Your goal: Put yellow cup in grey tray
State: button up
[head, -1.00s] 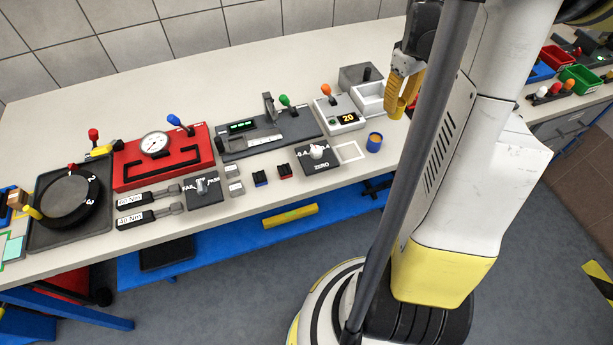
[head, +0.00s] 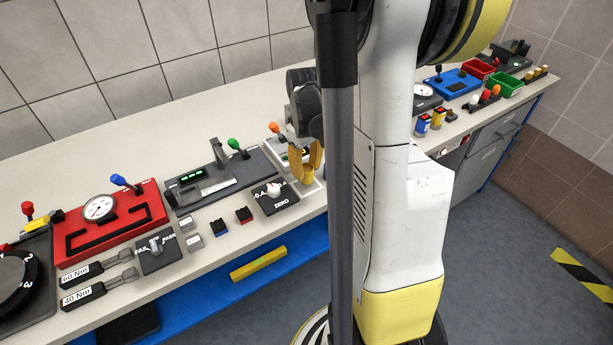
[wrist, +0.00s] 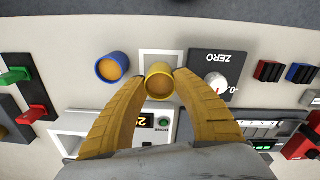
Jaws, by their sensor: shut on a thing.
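The yellow cup (wrist: 159,72) is upright between my fingertips in the wrist view, with an orange-brown inside. My gripper (wrist: 159,80) is shut on it, one finger on each side. In the head view my gripper (head: 311,165) and the yellow cup (head: 303,175) are just left of my dark column, by the white square outline. I cannot tell the cup's exact height above the table.
A blue cup (wrist: 112,66) stands close left of the yellow cup. The white square outline (wrist: 146,55) lies behind the cup. The black ZERO knob panel (wrist: 215,70) is close right. A counter box (wrist: 160,122) with a green button lies below the cup in the wrist view.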

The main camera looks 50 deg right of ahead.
notch_tip(320, 180, down, 2)
jog(key=shift+f+b, duration=0.2)
jog(key=shift+b, duration=0.15)
jog(key=shift+r, duration=0.15)
jog(key=o, duration=1.2)
jog(key=shift+c, duration=0.2)
